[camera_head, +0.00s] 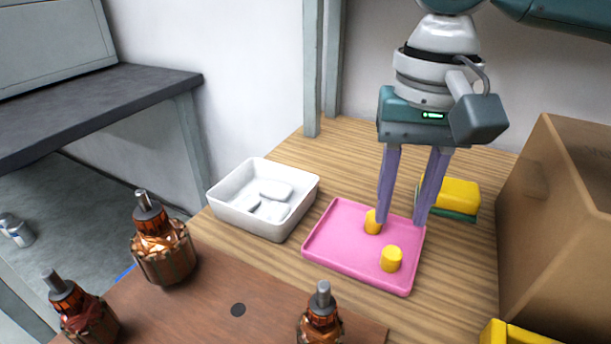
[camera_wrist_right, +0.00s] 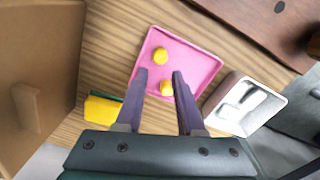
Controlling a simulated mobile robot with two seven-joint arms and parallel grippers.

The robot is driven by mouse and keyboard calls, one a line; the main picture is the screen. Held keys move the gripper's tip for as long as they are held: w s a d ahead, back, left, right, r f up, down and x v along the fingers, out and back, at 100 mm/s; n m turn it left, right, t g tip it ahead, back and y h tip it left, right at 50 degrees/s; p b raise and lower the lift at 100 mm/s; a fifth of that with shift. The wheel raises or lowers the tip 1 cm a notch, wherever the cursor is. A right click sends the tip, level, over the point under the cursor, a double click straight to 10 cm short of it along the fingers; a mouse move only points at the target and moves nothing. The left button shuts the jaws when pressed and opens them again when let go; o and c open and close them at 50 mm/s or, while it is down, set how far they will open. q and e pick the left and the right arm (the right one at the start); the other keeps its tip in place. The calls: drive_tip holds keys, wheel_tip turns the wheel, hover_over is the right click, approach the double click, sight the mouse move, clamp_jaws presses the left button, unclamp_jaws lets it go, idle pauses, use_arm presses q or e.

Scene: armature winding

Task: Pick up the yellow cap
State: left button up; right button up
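Two yellow caps stand on a pink tray (camera_head: 340,247). The front cap (camera_head: 391,259) is clear of my gripper. The rear cap (camera_head: 372,224) is partly hidden behind a finger of my right gripper (camera_head: 400,222). My right gripper points down over the tray's back edge, fingers apart and nothing held. In the right wrist view, my gripper (camera_wrist_right: 159,73) is open, with the rear cap (camera_wrist_right: 167,88) between the finger tips in the picture and the other cap (camera_wrist_right: 159,56) farther out. I cannot tell whether a finger touches the rear cap. My left gripper is not in view.
A white bin (camera_head: 233,218) with white pieces stands left of the tray. A yellow and green sponge (camera_head: 459,194) lies behind it on the right. A cardboard box (camera_head: 548,230) stands at right. Several copper-wound armatures (camera_head: 163,251) stand on the brown board (camera_head: 215,300) in front.

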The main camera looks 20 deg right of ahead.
sight(394, 250)
drive_tip(key=f, duration=0.2)
drive_tip(key=f+b, duration=0.1)
drive_tip(key=f, duration=0.3)
drive_tip(key=shift+s+a+f+b, duration=0.1)
drive_tip(key=shift+s+f+b, duration=0.1)
drive_tip(key=shift+s+b, duration=0.1)
clamp_jaws()
